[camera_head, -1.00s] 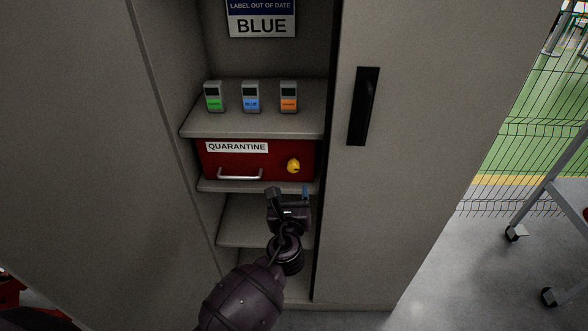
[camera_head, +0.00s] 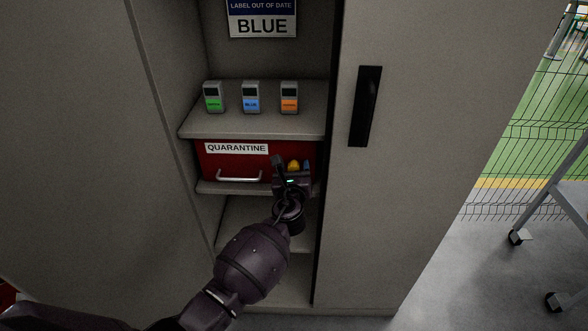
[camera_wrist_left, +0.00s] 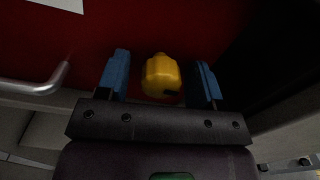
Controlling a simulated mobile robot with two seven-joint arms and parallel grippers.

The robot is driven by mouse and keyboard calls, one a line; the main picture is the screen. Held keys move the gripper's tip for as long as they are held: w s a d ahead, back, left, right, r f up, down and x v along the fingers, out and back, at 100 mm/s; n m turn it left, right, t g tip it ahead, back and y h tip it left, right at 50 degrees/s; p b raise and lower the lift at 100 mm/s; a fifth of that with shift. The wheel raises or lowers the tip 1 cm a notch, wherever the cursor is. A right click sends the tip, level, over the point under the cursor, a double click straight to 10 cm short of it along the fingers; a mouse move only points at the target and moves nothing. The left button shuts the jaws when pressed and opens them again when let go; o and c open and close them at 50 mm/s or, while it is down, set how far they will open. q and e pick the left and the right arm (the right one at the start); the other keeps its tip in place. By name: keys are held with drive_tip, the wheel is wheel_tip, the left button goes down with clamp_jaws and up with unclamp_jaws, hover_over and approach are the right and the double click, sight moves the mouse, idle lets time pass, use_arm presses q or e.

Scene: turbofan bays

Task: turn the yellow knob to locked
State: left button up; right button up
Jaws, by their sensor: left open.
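The yellow knob (camera_head: 293,165) is on the right side of the front of the red box (camera_head: 225,161) labelled QUARANTINE. In the head view my left gripper partly covers the knob. In the left wrist view the knob (camera_wrist_left: 161,76) sits between the two blue fingers of my left gripper (camera_wrist_left: 160,80), with a gap on each side. My left gripper (camera_head: 291,163) is open. A small dark mark shows at the knob's lower right. My right gripper is out of view.
The box stands on a shelf inside a grey cabinet. A silver handle (camera_head: 240,178) is on the box's left front. Green, blue (camera_head: 251,98) and orange devices stand on the shelf above. The right cabinet door (camera_head: 420,150) has a black handle. A wheeled cart is far right.

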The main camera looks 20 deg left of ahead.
use_arm(q)
drive_tip(key=shift+c, duration=0.4)
drive_tip(key=c, duration=0.8)
drive_tip(key=shift+c, duration=0.2)
